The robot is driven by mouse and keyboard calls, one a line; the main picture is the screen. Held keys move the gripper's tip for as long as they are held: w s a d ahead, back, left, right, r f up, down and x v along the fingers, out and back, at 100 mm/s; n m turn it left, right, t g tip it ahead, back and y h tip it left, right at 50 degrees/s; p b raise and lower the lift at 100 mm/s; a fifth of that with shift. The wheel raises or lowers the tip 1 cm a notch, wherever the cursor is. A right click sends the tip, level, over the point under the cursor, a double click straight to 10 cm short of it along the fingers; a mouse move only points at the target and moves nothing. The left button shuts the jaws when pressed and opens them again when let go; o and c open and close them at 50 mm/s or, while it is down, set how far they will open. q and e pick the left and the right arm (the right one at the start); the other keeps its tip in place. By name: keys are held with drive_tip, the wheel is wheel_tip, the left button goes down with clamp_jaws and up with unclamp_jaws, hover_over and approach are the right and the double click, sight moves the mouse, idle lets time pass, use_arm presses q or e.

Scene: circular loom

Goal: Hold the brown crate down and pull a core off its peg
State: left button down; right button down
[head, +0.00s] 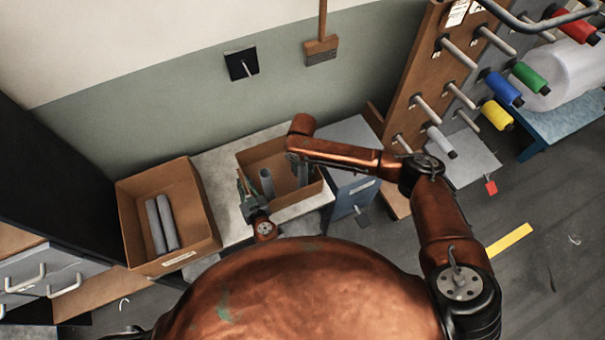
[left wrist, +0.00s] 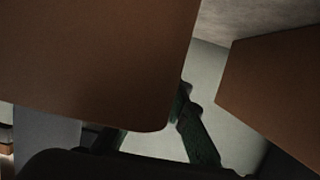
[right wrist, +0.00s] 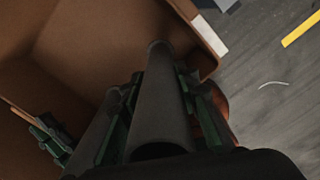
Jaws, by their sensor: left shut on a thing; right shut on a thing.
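The brown crate (head: 318,190) stands open on the pale bench top, with upright grey cores in it. My left gripper (head: 244,186) is shut on its left wall. In the left wrist view the brown wall (left wrist: 100,60) passes between the green fingers. My right gripper (right wrist: 160,78) is inside the crate, shut on a grey core (right wrist: 158,105) whose hollow end faces the camera. In the head view my right arm partly hides this gripper. A second grey core (head: 267,183) stands left of it. Pegs under the cores are hidden.
Another brown crate (head: 133,233) to the left holds two grey cores (head: 166,223) lying side by side. A blue-grey cabinet (head: 352,195) stands right of the bench. A brown rack (head: 418,72) with pegs and coloured spools is further right. Floor at right is mostly clear.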

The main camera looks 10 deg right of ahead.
drive_tip(key=shift+r, duration=0.65)
wheel_tip(320, 180, up, 11)
idle(0.8)
drive_tip(key=shift+w+r, duration=0.1)
drive_tip(key=shift+r, duration=0.1)
wheel_tip(320, 180, up, 8)
idle(0.9)
drive_tip(key=shift+f, duration=0.15)
use_arm(q)
drive_tip(key=c, duration=1.8)
unclamp_jaws()
